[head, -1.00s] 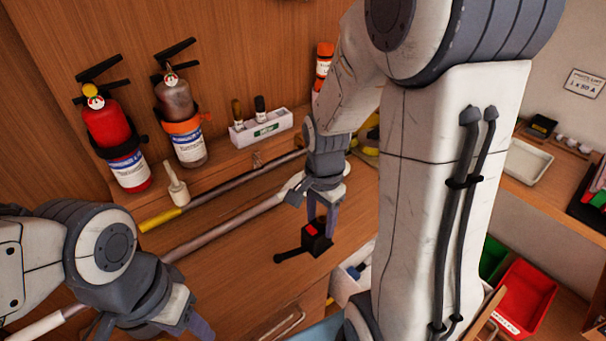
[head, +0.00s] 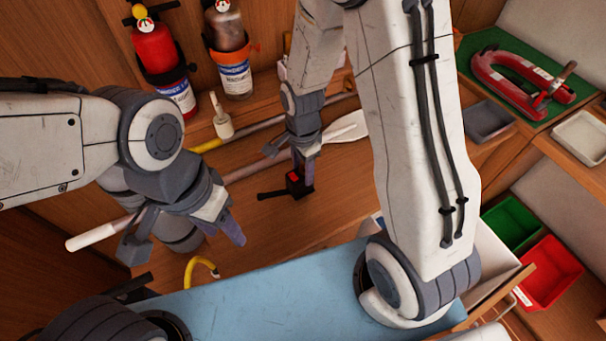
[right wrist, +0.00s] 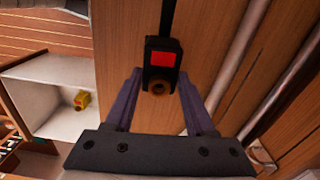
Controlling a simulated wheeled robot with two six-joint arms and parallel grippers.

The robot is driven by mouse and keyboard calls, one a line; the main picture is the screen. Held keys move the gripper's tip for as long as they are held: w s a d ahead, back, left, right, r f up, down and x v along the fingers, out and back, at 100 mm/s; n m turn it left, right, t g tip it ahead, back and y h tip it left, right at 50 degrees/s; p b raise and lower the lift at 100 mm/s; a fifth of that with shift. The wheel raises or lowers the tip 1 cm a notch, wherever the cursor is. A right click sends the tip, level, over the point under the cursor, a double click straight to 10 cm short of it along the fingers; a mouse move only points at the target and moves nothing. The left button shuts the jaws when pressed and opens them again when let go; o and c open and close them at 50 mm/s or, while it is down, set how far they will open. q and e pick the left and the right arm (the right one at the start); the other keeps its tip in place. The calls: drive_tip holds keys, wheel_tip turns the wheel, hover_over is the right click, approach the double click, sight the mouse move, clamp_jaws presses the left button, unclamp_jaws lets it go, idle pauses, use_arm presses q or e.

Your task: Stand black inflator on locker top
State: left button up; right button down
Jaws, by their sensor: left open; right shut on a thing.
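The black inflator (head: 299,184) has a boxy body with a red patch and a thin handle sticking out to the left. My right gripper (head: 303,169) is shut on its body. In the right wrist view the inflator (right wrist: 161,68) sits between the fingertips (right wrist: 159,76), its red patch facing the camera. The locker top (head: 345,190) is the wooden surface below it; I cannot tell whether the inflator touches it. My left gripper (head: 186,240) is open and empty, left of the inflator, above the locker's left part.
A paddle (head: 347,128) and a yellow-ended pole lie along the back of the locker top. Two extinguishers, one red (head: 158,57), hang on the back wall. A blue surface (head: 260,290) lies in front. Red (head: 550,272) and green (head: 512,222) bins stand at right. The locker's middle looks clear.

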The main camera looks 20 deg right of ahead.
sight(303, 178)
wheel_tip(303, 178, down, 3)
drive_tip(key=shift+f+p, duration=0.2)
drive_tip(key=shift+p, duration=0.2)
drive_tip(key=shift+f, duration=0.25)
drive_tip(key=shift+f, duration=0.15)
drive_tip(key=shift+c, duration=1.1)
unclamp_jaws()
